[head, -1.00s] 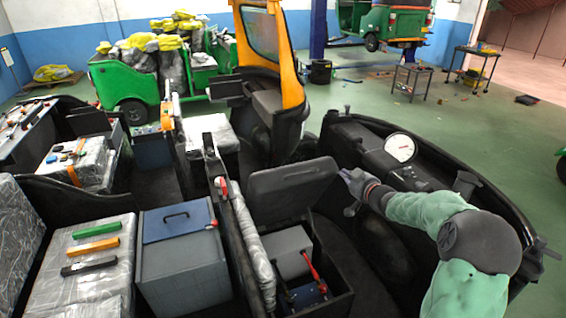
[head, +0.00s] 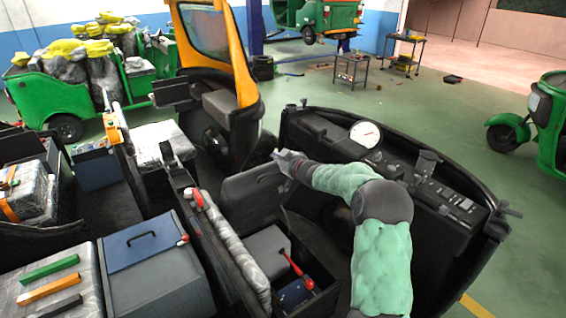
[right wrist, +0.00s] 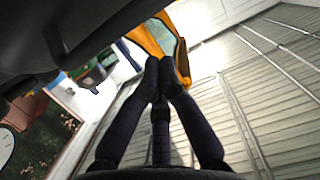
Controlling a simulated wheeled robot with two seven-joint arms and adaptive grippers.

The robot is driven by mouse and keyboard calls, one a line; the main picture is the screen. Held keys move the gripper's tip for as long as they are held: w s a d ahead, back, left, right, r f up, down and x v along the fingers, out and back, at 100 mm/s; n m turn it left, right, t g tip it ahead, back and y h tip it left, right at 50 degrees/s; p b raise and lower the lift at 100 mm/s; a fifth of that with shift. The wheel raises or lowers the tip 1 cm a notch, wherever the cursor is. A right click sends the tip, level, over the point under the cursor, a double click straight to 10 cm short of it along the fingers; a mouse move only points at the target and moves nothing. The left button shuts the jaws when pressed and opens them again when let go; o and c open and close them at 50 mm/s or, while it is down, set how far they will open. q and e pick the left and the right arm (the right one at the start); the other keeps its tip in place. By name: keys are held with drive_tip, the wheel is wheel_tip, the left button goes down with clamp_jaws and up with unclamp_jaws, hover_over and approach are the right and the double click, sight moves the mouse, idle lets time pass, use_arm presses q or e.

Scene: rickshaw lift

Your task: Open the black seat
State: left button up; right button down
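The black seat (head: 250,197) is raised and tilted up on edge in the head view, with the compartment below it uncovered. My right gripper (head: 286,159) is at the upper right corner of the raised seat, touching or very close to it; I cannot tell which. In the right wrist view its dark fingers (right wrist: 164,72) come together at the tips with nothing visible between them. A dark panel (right wrist: 60,35) fills the upper left of that view; I cannot tell whether it is the seat. My left gripper is not in view.
The open compartment holds a grey box (head: 268,250) and a red-handled tool (head: 296,268). A black dashboard (head: 400,175) with a white gauge (head: 365,134) lies right of the seat. A grey, blue-topped box (head: 150,275) stands left. Green floor (head: 440,110) is free beyond.

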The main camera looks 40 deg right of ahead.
drive_tip(key=shift+x, duration=1.1)
drive_tip(key=shift+s+a+f+b, duration=0.1)
drive_tip(key=shift+s+f+b, duration=0.75)
drive_tip(key=shift+s, duration=0.35)
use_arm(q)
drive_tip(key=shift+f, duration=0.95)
use_arm(e)
drive_tip(key=shift+s+a+f, duration=0.1)
drive_tip(key=shift+s+f, duration=0.3)
drive_tip(key=shift+s, duration=0.05)
